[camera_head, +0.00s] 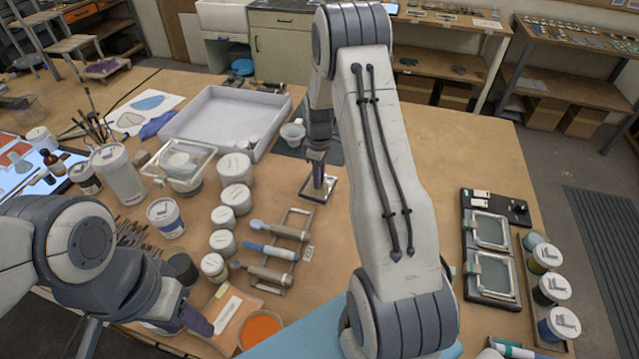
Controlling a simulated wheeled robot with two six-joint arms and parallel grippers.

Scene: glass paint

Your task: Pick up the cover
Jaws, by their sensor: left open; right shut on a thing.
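My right gripper (318,178) points down in the middle of the table, just right of the white tray. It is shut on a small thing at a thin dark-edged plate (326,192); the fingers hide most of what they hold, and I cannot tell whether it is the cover. A clear, lid-like square piece (184,160) sits on a container left of centre; I cannot tell whether this is the cover. My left gripper (196,322) is open and low at the left front, near a small board. Its fingers are partly hidden by its own wrist.
A white tray (228,112) lies at the back. Several white-lidded jars (235,168) stand left of centre beside a rack of tools (272,252). An orange dish (260,330) is at the front. A dark panel (490,250) and more jars (547,256) stand at the right.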

